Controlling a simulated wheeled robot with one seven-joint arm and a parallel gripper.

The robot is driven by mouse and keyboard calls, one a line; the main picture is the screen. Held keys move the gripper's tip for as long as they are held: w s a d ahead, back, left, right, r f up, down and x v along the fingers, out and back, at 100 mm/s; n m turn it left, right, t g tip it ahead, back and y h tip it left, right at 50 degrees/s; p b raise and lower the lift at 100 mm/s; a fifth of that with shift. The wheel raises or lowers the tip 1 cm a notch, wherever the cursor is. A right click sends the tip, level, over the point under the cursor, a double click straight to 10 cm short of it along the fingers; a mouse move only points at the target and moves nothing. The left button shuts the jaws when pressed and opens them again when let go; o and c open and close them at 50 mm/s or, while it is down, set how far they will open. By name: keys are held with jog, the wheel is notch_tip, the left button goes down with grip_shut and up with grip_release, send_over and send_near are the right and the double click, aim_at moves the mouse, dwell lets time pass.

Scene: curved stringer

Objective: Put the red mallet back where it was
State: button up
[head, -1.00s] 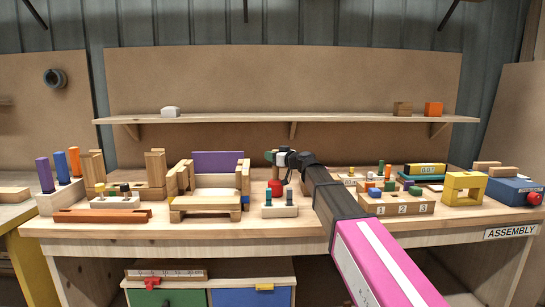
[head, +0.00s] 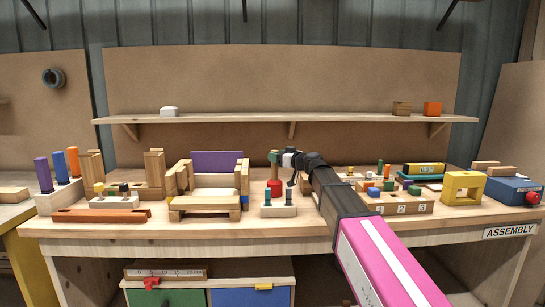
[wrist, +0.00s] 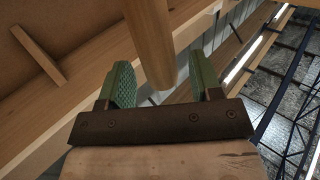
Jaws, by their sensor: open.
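My gripper (head: 277,156) is at the upper part of the handle, coming in from the right. In the wrist view its two green fingers (wrist: 156,85) are spread apart. The round wooden handle (wrist: 152,40) runs down from the top, its end between or just beyond the fingers. The spot under the mallet's head is partly hidden.
A wooden chair-like frame with a purple back (head: 216,161) is to the left. A shelf (head: 290,118) runs behind and above.

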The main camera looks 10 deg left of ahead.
jog(key=v, duration=0.8)
jog(key=shift+d, duration=0.2)
jog(key=shift+s, duration=0.1)
